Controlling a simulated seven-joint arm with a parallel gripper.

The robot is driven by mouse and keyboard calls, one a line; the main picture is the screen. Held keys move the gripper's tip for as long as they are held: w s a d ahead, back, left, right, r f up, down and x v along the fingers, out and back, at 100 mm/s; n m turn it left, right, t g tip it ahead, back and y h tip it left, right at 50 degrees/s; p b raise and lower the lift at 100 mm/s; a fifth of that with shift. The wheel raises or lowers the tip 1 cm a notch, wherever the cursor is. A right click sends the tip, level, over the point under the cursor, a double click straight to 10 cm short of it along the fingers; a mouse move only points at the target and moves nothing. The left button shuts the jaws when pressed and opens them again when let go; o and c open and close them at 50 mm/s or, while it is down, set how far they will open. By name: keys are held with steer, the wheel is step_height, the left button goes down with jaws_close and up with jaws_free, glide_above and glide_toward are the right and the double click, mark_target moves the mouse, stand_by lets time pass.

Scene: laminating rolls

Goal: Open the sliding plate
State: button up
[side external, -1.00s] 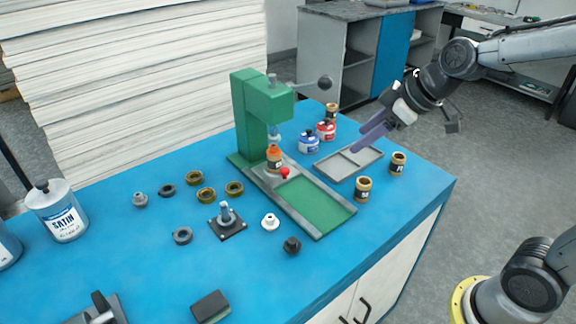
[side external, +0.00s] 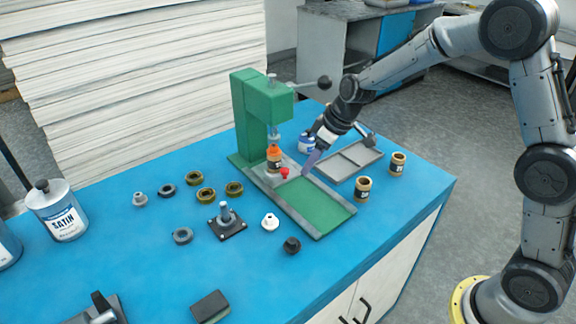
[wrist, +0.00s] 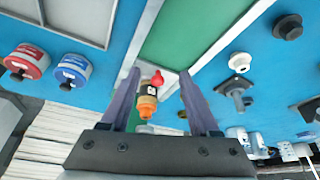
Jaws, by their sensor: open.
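The green press (side external: 247,110) stands on the blue table with a long base that has a green channel (side external: 312,203). The grey sliding plate (side external: 268,182) lies at the press end of the channel. A red knob (side external: 284,172) is at its front, and a dark bottle with an orange top (side external: 273,158) stands behind the knob under the press head. My gripper (side external: 306,172) is just right of the knob, pointing down at a slant. In the wrist view the open fingers (wrist: 158,74) appear on either side of the red knob (wrist: 157,80); contact cannot be told.
A grey divided tray (side external: 348,160) lies right of the channel. Two small jars (side external: 362,189) (side external: 397,163) stand by it. A blue-lidded jar (side external: 306,144) is beside the press. Several rings and small parts (side external: 206,195) lie left of the base. A lever with a black ball (side external: 324,82) sticks out above.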

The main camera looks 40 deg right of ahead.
glide_above(286, 170)
steer(key=s, duration=0.2)
steer(key=f, duration=0.1)
steer(key=w+f, duration=0.1)
steer(key=f, duration=0.1)
steer(key=shift+d+f, duration=0.2)
steer(key=shift+f, duration=0.1)
steer(key=shift+w+a+f, duration=0.1)
steer(key=shift+w+f, duration=0.15)
steer(key=shift+f, duration=0.25)
jaws_close()
stand_by(0.5)
